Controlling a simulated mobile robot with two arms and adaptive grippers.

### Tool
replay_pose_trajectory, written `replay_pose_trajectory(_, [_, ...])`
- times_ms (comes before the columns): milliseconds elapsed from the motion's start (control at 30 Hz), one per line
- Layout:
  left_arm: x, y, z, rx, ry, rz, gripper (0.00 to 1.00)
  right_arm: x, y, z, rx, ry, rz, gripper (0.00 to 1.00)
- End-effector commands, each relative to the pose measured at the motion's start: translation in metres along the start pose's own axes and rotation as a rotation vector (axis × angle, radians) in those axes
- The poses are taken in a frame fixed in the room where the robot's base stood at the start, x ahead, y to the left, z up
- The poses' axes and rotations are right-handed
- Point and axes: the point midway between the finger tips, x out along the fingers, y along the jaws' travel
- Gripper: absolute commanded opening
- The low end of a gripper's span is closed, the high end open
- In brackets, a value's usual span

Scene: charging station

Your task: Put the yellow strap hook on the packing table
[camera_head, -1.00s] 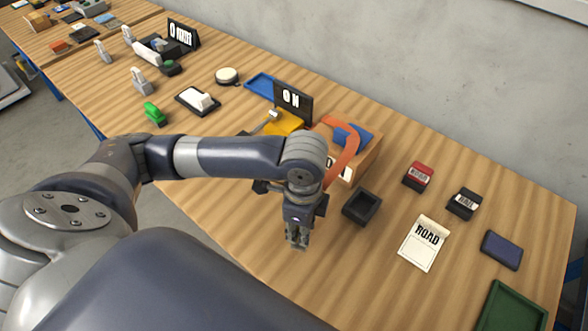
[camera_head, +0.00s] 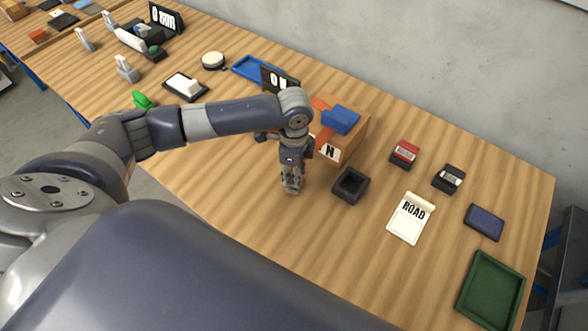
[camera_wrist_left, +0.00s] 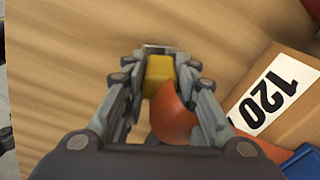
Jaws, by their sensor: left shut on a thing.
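My left gripper (camera_head: 292,189) is shut on the yellow strap hook (camera_wrist_left: 158,75), which shows between the fingertips in the left wrist view. An orange strap (camera_wrist_left: 174,118) runs from beside the hook toward a cardboard box (camera_wrist_left: 290,118). In the head view the fingers hide the hook, and the gripper points down over the wooden packing table (camera_head: 300,245), left of a small black tray (camera_head: 350,185). I cannot tell whether the hook touches the table. The box (camera_head: 348,143) stands behind the gripper with a blue block (camera_head: 341,120) on top. My right gripper is not in view.
A white ROAD card (camera_head: 410,217), a red block (camera_head: 404,154), a black block (camera_head: 448,179), a dark blue pad (camera_head: 484,222) and a green tray (camera_head: 490,288) lie to the right. Bare tabletop lies in front of the gripper. A wall runs behind.

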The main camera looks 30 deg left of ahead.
Motion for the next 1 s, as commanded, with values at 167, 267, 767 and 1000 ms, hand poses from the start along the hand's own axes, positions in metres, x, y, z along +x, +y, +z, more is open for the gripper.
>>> replay_pose_trajectory(167, [0.0,-0.001,0.0,0.0,0.001,-0.002,0.0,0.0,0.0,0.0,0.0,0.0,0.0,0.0])
replay_pose_trajectory(267, [0.001,0.0,0.0,0.0,0.001,-0.001,0.0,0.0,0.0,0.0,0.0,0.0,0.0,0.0])
replay_pose_trajectory(767, [0.001,-0.001,0.0,0.0,0.001,-0.002,0.46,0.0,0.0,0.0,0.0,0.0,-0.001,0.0])
replay_pose_trajectory(1000, [-0.03,-0.002,0.0,0.001,0.002,-0.006,0.46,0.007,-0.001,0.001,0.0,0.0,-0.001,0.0])
